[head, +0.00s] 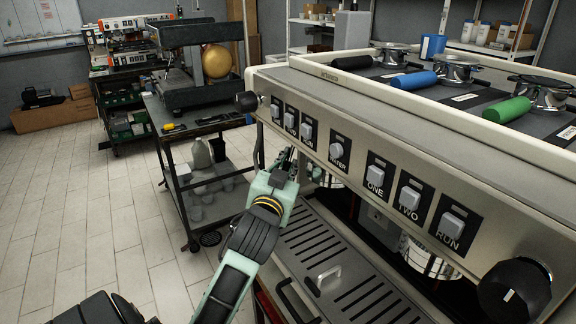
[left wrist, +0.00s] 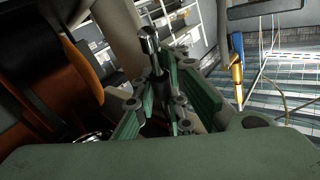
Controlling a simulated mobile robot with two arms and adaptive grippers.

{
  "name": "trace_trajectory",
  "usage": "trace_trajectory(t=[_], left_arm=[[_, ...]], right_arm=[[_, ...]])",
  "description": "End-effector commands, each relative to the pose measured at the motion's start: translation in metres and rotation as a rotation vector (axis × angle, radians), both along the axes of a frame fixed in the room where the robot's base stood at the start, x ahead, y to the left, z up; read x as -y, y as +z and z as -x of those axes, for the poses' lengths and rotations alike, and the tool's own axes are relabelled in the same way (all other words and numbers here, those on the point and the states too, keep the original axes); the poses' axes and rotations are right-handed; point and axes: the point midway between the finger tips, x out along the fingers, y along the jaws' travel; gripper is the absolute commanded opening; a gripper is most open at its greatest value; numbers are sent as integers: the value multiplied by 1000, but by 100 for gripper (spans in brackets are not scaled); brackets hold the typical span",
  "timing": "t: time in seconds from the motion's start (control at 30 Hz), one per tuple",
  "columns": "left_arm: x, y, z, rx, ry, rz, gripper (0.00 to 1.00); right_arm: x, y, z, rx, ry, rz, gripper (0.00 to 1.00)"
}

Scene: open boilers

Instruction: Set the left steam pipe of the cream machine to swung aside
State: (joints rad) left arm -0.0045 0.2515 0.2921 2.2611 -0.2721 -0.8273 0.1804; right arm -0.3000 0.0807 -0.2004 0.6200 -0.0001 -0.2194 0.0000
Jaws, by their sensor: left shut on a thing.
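The cream coffee machine (head: 400,150) fills the right side of the head view, with a row of buttons and a black knob at each end of its front. My left gripper (head: 285,162) is under the left part of that panel, above the drip tray. In the left wrist view the left gripper (left wrist: 163,88) has its green-padded fingers closed around a dark, thin pipe with a chrome end (left wrist: 149,38), which I take as the left steam pipe. In the head view the fingers and panel mostly hide this pipe. My right gripper is not in view.
The slotted drip tray (head: 315,245) lies below the gripper. Left of it stands a dark cart (head: 175,160) with jugs and cups, carrying a dark machine (head: 190,92). Portafilters with blue and green handles (head: 413,80) lie on the machine's top. The tiled floor at left is clear.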

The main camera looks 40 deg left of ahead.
Motion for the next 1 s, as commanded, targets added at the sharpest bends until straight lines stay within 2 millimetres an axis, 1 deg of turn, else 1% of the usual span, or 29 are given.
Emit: trace_trajectory(t=[0.03, 0.3, 0.63, 0.77, 1.0], left_arm=[[-2, 0, 1, -8, -20, -4, 0], [-9, 0, 1, -15, -216, -9, 0], [-16, -3, -1, -19, -470, -9, 0], [-19, -2, -3, -21, -566, -6, 0], [-24, 3, -8, -15, -736, -2, 0]], right_arm=[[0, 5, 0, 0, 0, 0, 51], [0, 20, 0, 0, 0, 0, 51], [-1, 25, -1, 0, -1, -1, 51], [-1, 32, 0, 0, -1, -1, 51], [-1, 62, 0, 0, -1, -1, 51]])
